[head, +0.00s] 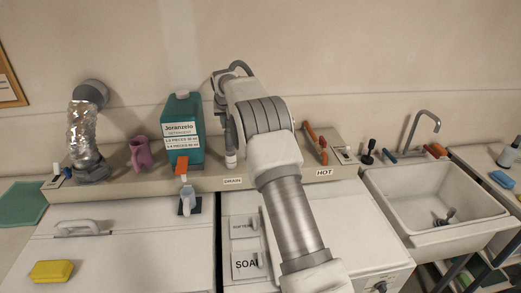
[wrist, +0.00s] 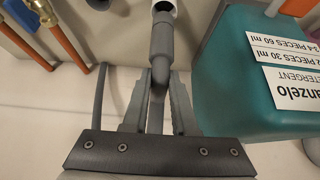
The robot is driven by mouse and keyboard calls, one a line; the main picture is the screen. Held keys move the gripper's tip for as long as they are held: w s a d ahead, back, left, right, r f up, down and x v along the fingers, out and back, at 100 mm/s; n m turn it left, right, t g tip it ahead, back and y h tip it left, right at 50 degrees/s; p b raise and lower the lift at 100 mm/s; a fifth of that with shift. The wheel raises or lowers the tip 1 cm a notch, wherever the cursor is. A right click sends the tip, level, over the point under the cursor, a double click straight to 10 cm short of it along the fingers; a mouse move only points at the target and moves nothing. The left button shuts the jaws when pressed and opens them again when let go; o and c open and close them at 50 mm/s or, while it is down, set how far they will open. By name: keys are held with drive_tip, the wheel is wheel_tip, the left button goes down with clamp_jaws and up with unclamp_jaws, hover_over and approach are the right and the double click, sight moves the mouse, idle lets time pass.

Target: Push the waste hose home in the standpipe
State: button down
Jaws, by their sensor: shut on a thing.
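The grey waste hose (wrist: 161,45) runs between my gripper's fingers in the wrist view, and its thicker cuff points at the white standpipe (wrist: 164,5). The hose's narrow tip meets the pipe mouth; how deep it sits I cannot tell. My gripper (wrist: 159,98) is shut on the hose behind the cuff. In the head view the hose (head: 230,133) hangs about upright over the standpipe (head: 231,160), behind the "DRAIN" label (head: 232,181). My arm hides most of the gripper there.
A teal detergent jug (head: 183,130) stands close left of the standpipe, and a pink jug (head: 141,153) stands farther left. A foil duct (head: 83,135) is far left, a sink (head: 435,205) right.

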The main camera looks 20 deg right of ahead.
sight(229, 132)
drive_tip(key=shift+f+b, duration=1.4)
drive_tip(key=shift+f, duration=0.85)
drive_tip(key=c, duration=0.6)
unclamp_jaws()
drive_tip(key=shift+r, duration=0.1)
drive_tip(key=shift+v, duration=3.95)
clamp_jaws()
